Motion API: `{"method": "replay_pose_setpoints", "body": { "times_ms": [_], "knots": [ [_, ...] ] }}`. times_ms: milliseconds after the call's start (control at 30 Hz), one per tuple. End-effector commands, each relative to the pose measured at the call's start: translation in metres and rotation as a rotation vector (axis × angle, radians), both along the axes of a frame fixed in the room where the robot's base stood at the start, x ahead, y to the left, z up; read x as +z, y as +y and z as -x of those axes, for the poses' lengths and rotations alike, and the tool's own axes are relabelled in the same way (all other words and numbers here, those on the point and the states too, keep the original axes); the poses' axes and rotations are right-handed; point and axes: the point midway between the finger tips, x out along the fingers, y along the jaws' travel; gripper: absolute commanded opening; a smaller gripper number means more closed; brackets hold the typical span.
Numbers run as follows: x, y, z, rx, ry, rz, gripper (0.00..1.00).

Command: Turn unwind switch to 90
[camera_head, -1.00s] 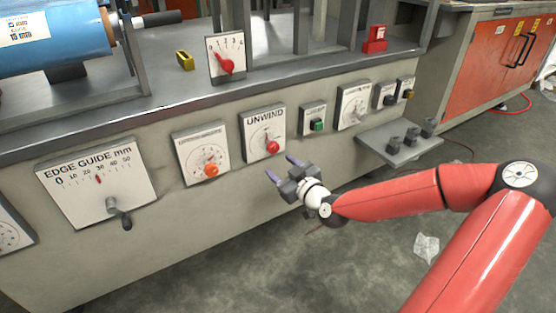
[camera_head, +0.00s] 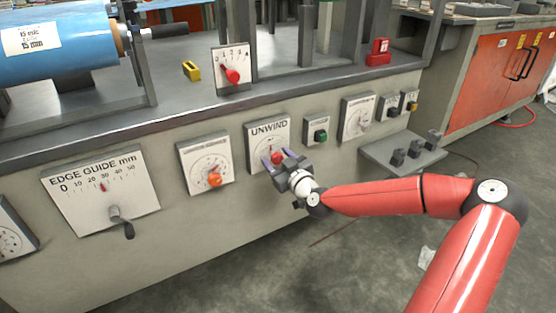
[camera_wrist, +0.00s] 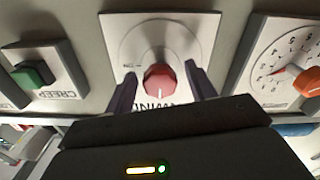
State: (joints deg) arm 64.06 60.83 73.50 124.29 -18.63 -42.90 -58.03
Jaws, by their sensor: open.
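The UNWIND panel (camera_head: 268,131) is a pale plate on the machine's front, with a red knob (camera_head: 278,157) low on its dial. My gripper (camera_head: 275,160) is at this panel, open, with one finger on each side of the knob in the head view. In the wrist view the panel (camera_wrist: 190,35) appears upside down. The red knob (camera_wrist: 159,80) shows between the two open fingers (camera_wrist: 162,88), with gaps on both sides. Part of the UNWIND lettering is hidden by the gripper, and the knob's pointer and the scale marks are too small to read.
Left of the panel is a dial with an orange knob (camera_head: 214,180); right is a green button box (camera_head: 318,132). The EDGE GUIDE plate (camera_head: 100,190) has a crank. A shelf with black knobs (camera_head: 405,158) juts out at right.

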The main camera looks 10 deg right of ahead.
Motion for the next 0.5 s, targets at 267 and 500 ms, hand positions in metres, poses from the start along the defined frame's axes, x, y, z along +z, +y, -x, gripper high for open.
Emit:
{"method": "replay_pose_setpoints", "body": {
  "times_ms": [267,500],
  "knots": [
    [0.0000,-0.0002,0.0004,0.000,0.000,0.000,0.27],
    [-0.0001,-0.0003,0.0004,0.000,0.001,-0.003,0.11]
  ]
}}
